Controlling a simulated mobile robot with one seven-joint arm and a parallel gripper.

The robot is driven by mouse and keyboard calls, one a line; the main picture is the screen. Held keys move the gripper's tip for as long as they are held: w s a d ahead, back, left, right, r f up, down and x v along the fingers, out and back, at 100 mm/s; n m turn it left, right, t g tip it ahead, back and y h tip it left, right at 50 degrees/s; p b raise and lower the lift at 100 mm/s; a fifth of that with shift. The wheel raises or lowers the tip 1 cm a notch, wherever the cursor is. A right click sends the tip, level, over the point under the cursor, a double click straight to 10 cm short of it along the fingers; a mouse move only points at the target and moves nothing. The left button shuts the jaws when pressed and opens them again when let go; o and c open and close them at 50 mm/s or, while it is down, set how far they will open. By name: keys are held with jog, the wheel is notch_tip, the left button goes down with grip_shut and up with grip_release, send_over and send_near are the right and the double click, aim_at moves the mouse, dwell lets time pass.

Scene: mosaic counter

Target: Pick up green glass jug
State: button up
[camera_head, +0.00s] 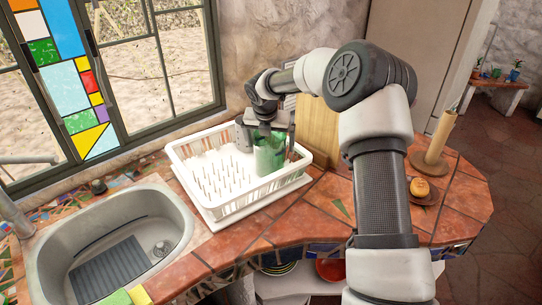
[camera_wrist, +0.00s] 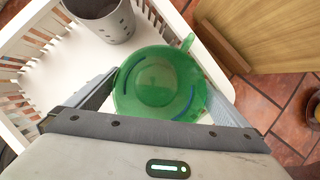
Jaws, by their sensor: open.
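The green glass jug (camera_head: 268,154) stands upright in the right end of a white dish rack (camera_head: 242,204). In the wrist view I look down into the jug's round mouth (camera_wrist: 158,84), with its handle at the upper right. My gripper (camera_head: 276,138) is at the jug from above. In the wrist view my gripper's two fingers (camera_wrist: 160,96) are apart, one on the left and one on the right of the jug. I cannot tell whether either finger touches the glass.
A grey perforated cutlery holder (camera_wrist: 103,18) stands in the rack beside the jug. A wooden board (camera_head: 318,130) stands just behind the rack. A sink (camera_head: 130,245) is at the left. A paper towel holder (camera_head: 438,140) and a small orange object (camera_head: 419,187) are at the right.

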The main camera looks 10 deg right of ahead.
jog(key=shift+w+f, duration=0.15)
jog(key=shift+f, duration=0.05)
jog(key=shift+r, duration=0.15)
jog(key=c, duration=1.8)
